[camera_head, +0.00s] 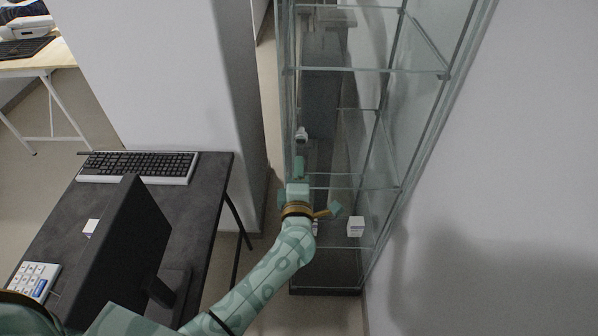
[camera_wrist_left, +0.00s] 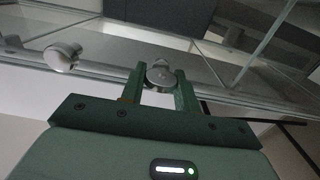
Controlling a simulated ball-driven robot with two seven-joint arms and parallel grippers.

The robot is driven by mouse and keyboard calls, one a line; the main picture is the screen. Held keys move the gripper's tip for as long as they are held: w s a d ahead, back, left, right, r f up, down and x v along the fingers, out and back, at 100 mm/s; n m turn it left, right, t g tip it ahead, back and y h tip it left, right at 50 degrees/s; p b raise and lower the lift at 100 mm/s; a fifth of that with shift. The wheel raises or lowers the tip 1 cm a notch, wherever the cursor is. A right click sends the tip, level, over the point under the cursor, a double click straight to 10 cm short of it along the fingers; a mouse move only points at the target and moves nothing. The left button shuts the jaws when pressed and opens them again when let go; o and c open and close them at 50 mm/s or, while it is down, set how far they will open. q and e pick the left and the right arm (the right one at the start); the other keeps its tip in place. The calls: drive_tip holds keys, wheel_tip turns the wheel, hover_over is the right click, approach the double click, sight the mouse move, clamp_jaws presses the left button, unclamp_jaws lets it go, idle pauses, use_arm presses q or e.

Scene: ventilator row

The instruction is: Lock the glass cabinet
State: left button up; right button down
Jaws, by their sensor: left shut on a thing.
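The glass cabinet (camera_head: 365,70) is tall, clear-walled and dark-based, standing against the wall in the head view. My left gripper (camera_head: 299,167) is at its front, low on the door side. In the left wrist view its two green fingers (camera_wrist_left: 160,80) are shut on a round metal lock (camera_wrist_left: 160,72) on the cabinet front. The fingertips partly cover the lock, and I cannot tell how it is turned. A pale round knob (camera_wrist_left: 62,56) is beside the lock, apart from the fingers; it also shows above my gripper in the head view (camera_head: 301,134). My right gripper is out of view.
A dark desk (camera_head: 205,195) with a keyboard (camera_head: 138,167), a monitor (camera_head: 125,250) and a phone (camera_head: 33,281) is on the left. A small white box (camera_head: 355,226) is low inside the cabinet. A white wall (camera_head: 500,220) closes the right side.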

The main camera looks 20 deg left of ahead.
use_arm(q)
drive_tip(key=shift+f, duration=0.1)
idle(0.3)
drive_tip(key=o, duration=1)
